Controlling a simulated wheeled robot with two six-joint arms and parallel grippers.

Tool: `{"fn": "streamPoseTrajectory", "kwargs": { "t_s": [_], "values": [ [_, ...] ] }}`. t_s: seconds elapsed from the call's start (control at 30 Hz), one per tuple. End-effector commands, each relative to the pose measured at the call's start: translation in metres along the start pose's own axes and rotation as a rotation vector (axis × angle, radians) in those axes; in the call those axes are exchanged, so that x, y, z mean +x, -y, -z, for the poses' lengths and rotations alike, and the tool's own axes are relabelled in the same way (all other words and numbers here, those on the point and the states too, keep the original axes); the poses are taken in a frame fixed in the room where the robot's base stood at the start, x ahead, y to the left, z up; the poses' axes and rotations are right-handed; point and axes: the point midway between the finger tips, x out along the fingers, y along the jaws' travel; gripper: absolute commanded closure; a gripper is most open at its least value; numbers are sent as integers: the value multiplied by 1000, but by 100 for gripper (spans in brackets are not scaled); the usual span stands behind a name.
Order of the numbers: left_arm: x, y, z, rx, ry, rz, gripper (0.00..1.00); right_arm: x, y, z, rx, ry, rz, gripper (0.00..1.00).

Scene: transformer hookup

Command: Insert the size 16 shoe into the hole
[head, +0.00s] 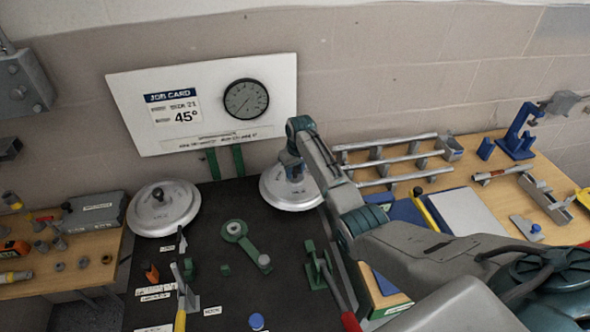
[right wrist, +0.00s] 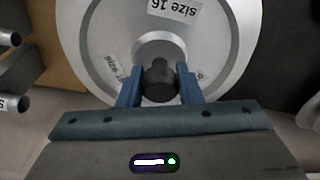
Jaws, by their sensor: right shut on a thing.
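A round pale metal disc (head: 275,194) with a central knob stands at the back of the dark mat, under my right gripper (head: 293,172). In the right wrist view the disc (right wrist: 105,38) carries an upside-down "size 16" label (right wrist: 175,8). There the blue fingers of my right gripper (right wrist: 160,84) are shut on its dark knob (right wrist: 158,72). I cannot tell whether the disc is lifted off the mat. A similar disc (head: 150,218) lies at the left edge of the mat. I cannot make out a clear hole. My left gripper is not in view.
A green lever with a ring (head: 235,231) lies mid-mat. A green clamp with a red handle (head: 318,268) stands at front right, a yellow-handled tool (head: 181,318) at front left. A board with a job card and dial (head: 215,100) is on the wall. Rails (head: 395,160) lie right.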

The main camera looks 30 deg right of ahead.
Motion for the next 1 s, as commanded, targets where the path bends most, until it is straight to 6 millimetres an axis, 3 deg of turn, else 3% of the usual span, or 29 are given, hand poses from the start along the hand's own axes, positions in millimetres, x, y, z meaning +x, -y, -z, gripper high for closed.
{"fn": "streamPoseTrajectory", "kwargs": {
  "t_s": [0.43, 0.47, 0.57, 1.0],
  "values": [
    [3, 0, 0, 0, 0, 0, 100, 5, 0, 0, 0, -4, -1, 100],
    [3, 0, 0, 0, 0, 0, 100, 5, 0, 0, 0, -4, -1, 62],
    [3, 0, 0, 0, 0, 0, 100, 5, 0, 0, 0, -3, 0, 43],
    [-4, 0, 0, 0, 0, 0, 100, -1, 0, 0, 0, 0, 0, 43]
  ]
}}
